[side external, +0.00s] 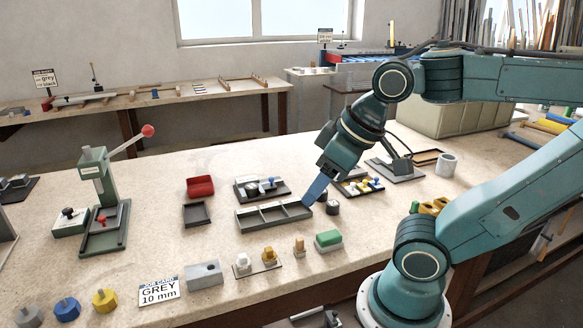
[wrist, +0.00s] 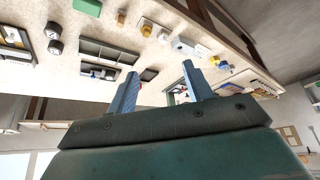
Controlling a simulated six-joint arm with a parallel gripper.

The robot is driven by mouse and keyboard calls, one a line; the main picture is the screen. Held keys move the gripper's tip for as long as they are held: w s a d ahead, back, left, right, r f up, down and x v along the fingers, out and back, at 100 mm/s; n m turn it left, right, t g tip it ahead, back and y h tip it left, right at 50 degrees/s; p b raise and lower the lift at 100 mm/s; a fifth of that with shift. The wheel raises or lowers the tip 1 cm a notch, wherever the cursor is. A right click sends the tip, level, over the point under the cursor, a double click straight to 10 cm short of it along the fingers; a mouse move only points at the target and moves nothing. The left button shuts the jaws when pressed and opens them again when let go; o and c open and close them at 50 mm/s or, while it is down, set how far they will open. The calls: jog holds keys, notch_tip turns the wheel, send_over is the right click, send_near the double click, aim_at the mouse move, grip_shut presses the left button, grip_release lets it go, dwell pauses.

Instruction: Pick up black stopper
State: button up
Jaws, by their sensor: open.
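My gripper (side external: 315,192) is over the middle of the bench, pointing down and left, close to the right end of a grey compartment tray (side external: 272,225). In the wrist view its two blue fingers (wrist: 160,70) are apart, with nothing between them. No piece is clearly recognisable as the black stopper. A small dark round piece (side external: 333,208) stands on the bench just right of the fingers. Two dark round pieces with pale tops show in the wrist view, one (wrist: 53,30) beside the other (wrist: 55,47). The compartments I can see in the grey tray look empty.
Small-part trays stand behind, one left (side external: 285,195) and one right (side external: 350,190). A red bin (side external: 200,186) and a green hand press (side external: 103,205) stand left. In front are a green-topped block (side external: 328,240) and a job card (side external: 159,291) reading "GREY 10 mm".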

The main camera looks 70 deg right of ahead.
jog(key=w+d+r+m+g, duration=0.1)
jog(key=w+d+r+m, duration=0.15)
jog(key=w, duration=0.25)
jog(key=w+d+r+m, duration=0.1)
jog(key=w+r+m, duration=0.15)
jog(key=w, duration=0.25)
jog(key=m+g, duration=0.5)
jog(key=m, duration=1.1)
send_over(252, 185)
notch_tip(252, 185, down, 13)
jog(key=shift+f, duration=0.15)
jog(key=shift+f, duration=4.2)
